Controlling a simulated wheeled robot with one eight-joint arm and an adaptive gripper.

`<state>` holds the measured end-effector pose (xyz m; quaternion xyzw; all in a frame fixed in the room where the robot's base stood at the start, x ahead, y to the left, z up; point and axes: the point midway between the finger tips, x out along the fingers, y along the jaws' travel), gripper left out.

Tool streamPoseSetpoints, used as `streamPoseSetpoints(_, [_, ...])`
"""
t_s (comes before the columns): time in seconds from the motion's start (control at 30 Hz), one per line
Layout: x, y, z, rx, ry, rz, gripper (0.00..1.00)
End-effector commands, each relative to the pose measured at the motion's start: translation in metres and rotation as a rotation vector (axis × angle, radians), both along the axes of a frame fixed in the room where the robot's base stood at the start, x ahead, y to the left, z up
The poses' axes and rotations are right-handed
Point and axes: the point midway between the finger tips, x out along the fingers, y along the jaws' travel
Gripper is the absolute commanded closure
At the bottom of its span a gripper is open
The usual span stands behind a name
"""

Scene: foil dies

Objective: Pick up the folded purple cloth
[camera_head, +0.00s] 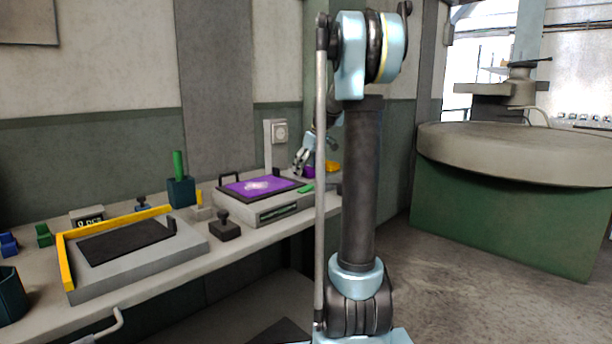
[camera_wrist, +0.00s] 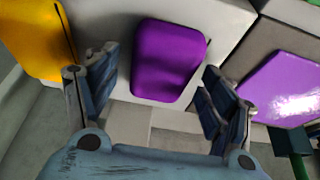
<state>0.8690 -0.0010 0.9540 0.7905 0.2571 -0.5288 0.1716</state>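The folded purple cloth (camera_wrist: 168,60) is a rounded, plump purple block in the upper middle of the wrist view. It rests on a pale grey surface. In the head view a small patch of purple (camera_head: 310,142) shows behind my gripper (camera_head: 303,160), mostly hidden. In the wrist view my gripper (camera_wrist: 160,82) is open and empty. One blue-grey finger is left of the cloth and one is right of it, both apart from it. The height between fingers and cloth is hard to tell.
A yellow thing (camera_wrist: 35,40) lies left of the cloth, and also shows in the head view (camera_head: 333,167). A flat purple sheet (camera_wrist: 285,85) with a shiny patch lies to the right, on a grey box-like device (camera_head: 262,208). A green post (camera_wrist: 298,160) is at lower right.

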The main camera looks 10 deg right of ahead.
Motion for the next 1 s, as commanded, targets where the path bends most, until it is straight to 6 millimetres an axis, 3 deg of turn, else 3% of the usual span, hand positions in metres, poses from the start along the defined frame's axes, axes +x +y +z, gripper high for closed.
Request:
streamPoseSetpoints(0.03, [0.000, 0.000, 0.000, 0.000, 0.000, 0.000, 0.43])
streamPoseSetpoints(0.17, [0.000, 0.000, 0.000, 0.000, 0.000, 0.000, 0.70])
streamPoseSetpoints(0.57, [0.000, 0.000, 0.005, 0.000, 0.000, 0.000, 0.70])
streamPoseSetpoints(1.0, [0.000, 0.000, 0.076, 0.000, 0.000, 0.000, 0.70])
